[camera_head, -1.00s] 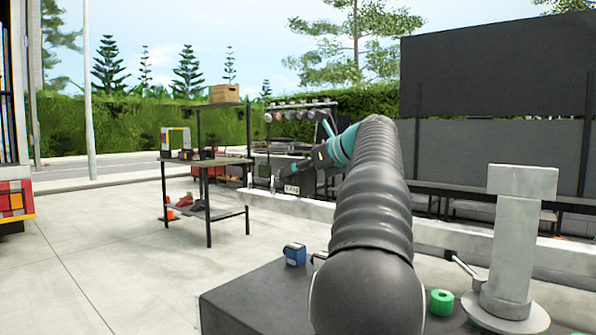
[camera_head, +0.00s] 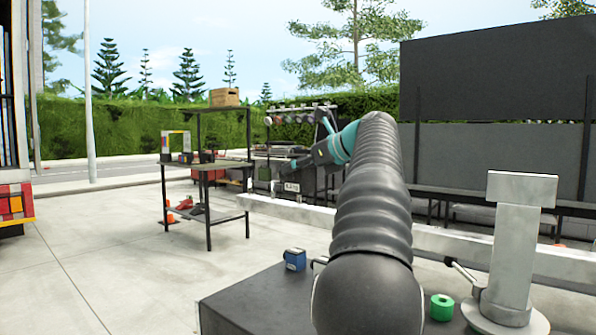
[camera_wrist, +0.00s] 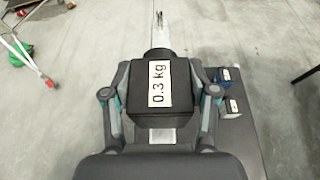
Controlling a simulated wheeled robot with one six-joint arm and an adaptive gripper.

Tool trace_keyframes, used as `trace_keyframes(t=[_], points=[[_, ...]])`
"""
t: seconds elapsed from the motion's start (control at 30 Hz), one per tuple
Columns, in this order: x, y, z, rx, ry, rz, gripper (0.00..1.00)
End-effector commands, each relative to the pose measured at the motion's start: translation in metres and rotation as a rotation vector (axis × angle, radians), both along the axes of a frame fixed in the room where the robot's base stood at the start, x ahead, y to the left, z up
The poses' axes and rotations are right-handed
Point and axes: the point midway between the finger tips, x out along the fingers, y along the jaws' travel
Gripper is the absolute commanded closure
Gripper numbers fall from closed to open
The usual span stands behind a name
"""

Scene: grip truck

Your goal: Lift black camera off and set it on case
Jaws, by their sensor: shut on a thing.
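In the wrist view the black camera (camera_wrist: 137,104) is a black box with a white "0.3 kg" label and a lens-like front pointing away from me. My gripper (camera_wrist: 158,92) has a finger on each side of it and is shut on it. In the head view my gripper (camera_head: 282,176) is small and far off beyond my dark arm, and the camera cannot be told apart there. A dark flat-topped block (camera_head: 245,300) stands at the bottom; I cannot tell whether it is the case.
A black shelved table (camera_head: 222,166) stands farther left. Concrete floor is open at left.

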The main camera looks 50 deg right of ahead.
Motion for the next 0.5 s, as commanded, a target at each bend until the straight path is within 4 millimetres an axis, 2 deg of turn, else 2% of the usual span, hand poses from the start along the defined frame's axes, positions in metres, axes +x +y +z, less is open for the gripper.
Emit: trace_keyframes(t=[0.5], points=[[0.000,0.000,0.018,-0.002,-0.001,0.000,0.67]])
